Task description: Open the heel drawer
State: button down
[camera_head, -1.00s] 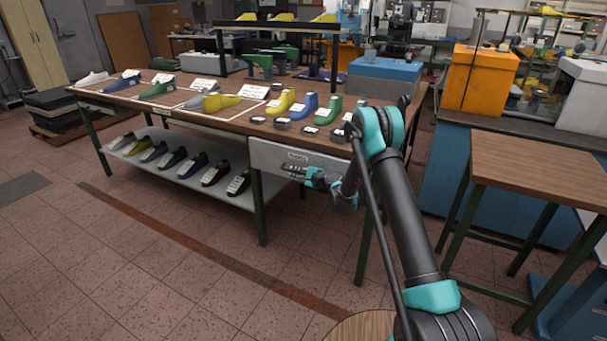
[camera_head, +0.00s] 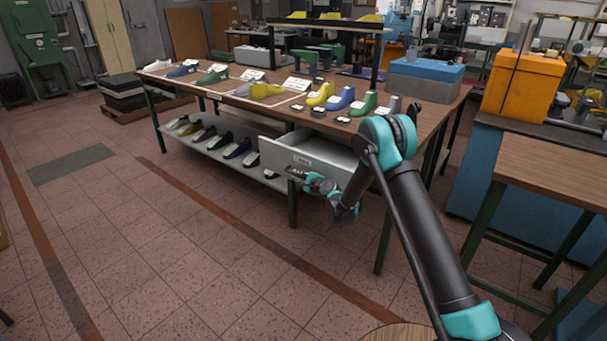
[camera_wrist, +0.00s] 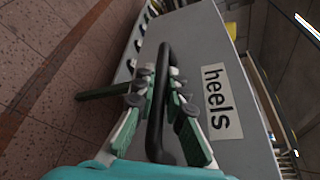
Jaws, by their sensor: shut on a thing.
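The heel drawer (camera_head: 318,158) is a grey drawer under the right end of the workbench. It stands pulled out from the bench, and its inside shows from above. In the wrist view its front (camera_wrist: 190,50) carries a white label reading "heels" (camera_wrist: 222,101). A black bar handle (camera_wrist: 157,100) runs along the drawer front. My gripper (camera_head: 302,176) is at the drawer front, and in the wrist view (camera_wrist: 160,95) its fingers sit on both sides of the handle, shut on it. The drawer's contents are too small to make out.
The workbench (camera_head: 225,92) holds several coloured shoe lasts and labels, with more lasts on its lower shelf (camera_head: 216,150). A bench leg (camera_head: 292,203) stands below the drawer. A wooden-topped table (camera_head: 555,165) is at the right. The tiled floor in front is clear.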

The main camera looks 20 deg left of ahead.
jog(key=shift+s, duration=0.3)
jog(key=c, duration=1.6)
grip_release()
jog(key=shift+a, duration=0.1)
jog(key=shift+o, duration=0.2)
jog(key=v, duration=1.2)
